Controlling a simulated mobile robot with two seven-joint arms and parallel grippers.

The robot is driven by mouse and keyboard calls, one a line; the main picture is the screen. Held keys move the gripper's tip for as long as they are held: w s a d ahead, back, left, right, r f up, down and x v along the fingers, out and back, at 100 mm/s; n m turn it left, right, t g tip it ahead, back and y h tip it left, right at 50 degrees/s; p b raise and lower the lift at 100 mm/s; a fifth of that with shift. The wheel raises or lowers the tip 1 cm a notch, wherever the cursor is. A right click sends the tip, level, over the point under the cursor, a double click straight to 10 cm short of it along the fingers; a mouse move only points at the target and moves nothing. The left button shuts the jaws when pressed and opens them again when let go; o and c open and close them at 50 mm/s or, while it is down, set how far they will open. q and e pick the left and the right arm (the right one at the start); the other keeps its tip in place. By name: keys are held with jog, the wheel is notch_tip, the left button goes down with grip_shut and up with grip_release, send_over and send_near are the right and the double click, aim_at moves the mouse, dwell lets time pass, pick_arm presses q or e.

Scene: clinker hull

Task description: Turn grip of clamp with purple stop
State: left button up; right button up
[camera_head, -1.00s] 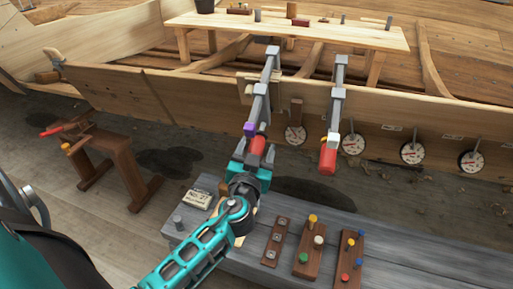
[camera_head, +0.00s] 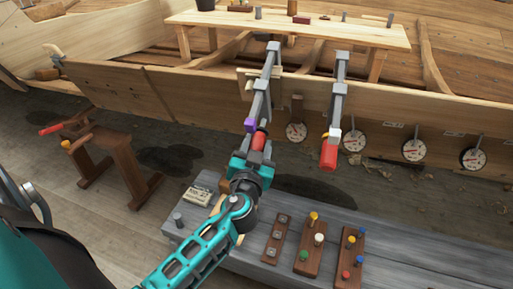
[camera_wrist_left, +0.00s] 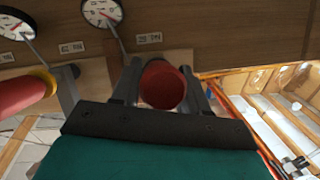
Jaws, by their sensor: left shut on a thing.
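The clamp with the purple stop (camera_head: 250,125) hangs on the hull plank at the middle of the head view, its grey bar (camera_head: 262,95) slanting down toward me. Its red grip (camera_head: 259,140) is at the lower end. My left gripper (camera_head: 259,154) is at this grip and shut on it, partly hiding it. In the left wrist view the round red end of the grip (camera_wrist_left: 163,85) sits between my two dark fingers. My right gripper is in neither view.
A second clamp with a white stop (camera_head: 335,133) and red grip (camera_head: 328,156) hangs close on the right. Several dials (camera_head: 412,150) line the plank. Below is a grey bench (camera_head: 400,262) with peg blocks (camera_head: 310,252). A wooden stand (camera_head: 118,160) is at left.

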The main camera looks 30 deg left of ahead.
pick_arm(q)
jog(key=shift+f+m+y+b, duration=0.2)
jog(key=shift+m+y+b, duration=0.15)
jog(key=shift+b, duration=0.35)
jog(key=m+y+b, duration=0.1)
jog(key=b, duration=0.2)
jog(key=shift+f+y, duration=0.1)
jog(key=shift+y, duration=0.15)
jog(key=shift+m+g+y+b, duration=0.3)
jog(key=shift+m+y+b, duration=0.3)
jog(key=shift+b, duration=0.4)
jog(key=m+y+b, duration=0.3)
jog(key=m+b, duration=0.1)
jog(key=b, duration=0.2)
jog(key=shift+w, duration=0.1)
jog(key=shift+m+b, duration=0.25)
jog(key=shift+b, duration=0.3)
jog(key=shift+m+y, duration=0.3)
jog(key=shift+m+y+b, duration=0.3)
jog(key=shift+m+b, duration=0.2)
jog(key=shift+b, duration=0.3)
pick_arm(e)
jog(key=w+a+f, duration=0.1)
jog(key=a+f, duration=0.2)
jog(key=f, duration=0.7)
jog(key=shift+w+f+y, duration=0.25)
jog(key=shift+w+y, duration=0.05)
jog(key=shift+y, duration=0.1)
